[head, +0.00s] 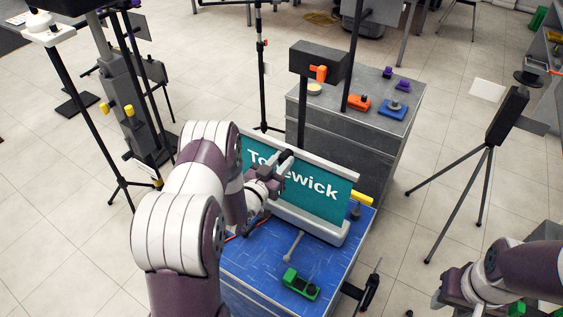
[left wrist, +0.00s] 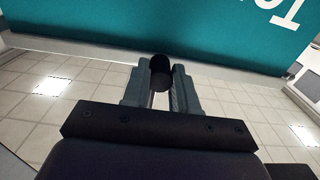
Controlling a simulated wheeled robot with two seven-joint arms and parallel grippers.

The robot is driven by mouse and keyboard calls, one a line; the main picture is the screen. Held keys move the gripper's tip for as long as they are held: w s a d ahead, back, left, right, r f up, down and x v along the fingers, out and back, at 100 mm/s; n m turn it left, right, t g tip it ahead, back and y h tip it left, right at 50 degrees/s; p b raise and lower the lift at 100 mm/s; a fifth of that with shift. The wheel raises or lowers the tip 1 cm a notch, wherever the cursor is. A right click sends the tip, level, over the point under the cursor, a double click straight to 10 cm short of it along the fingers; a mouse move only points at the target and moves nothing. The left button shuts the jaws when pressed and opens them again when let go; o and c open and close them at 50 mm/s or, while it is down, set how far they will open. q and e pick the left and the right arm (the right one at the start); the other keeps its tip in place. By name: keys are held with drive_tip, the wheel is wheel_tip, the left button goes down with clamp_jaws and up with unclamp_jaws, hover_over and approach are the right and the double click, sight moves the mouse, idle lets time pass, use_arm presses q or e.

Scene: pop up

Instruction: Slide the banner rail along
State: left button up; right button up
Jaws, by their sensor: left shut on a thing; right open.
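The teal banner (head: 322,199) with white lettering stands on a blue-topped cabinet. A pale rail (head: 335,171) runs along its top edge and a pale base (head: 325,232) along its bottom. My left gripper (head: 278,166) is in front of the banner, shut on a dark knob (head: 286,156). In the left wrist view the dark round knob (left wrist: 159,68) sits between the fingertips, with the teal banner (left wrist: 200,30) behind it. How the knob joins the rail is hidden. My right gripper (head: 440,300) is open at the lower right, apart from the banner and cabinet.
The blue tabletop (head: 250,262) holds a green block (head: 300,284) and a grey lever (head: 294,246). A grey cabinet (head: 385,130) with orange, blue and purple parts stands behind. A tripod (head: 480,170) is at right, stands at left. Floor between is free.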

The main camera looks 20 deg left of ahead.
use_arm(q)
wheel_tip(320, 180, up, 20)
drive_tip(key=p, duration=1.5)
drive_tip(key=o, duration=1.1)
drive_tip(key=shift+c, duration=0.2)
drive_tip(key=shift+s, duration=0.1)
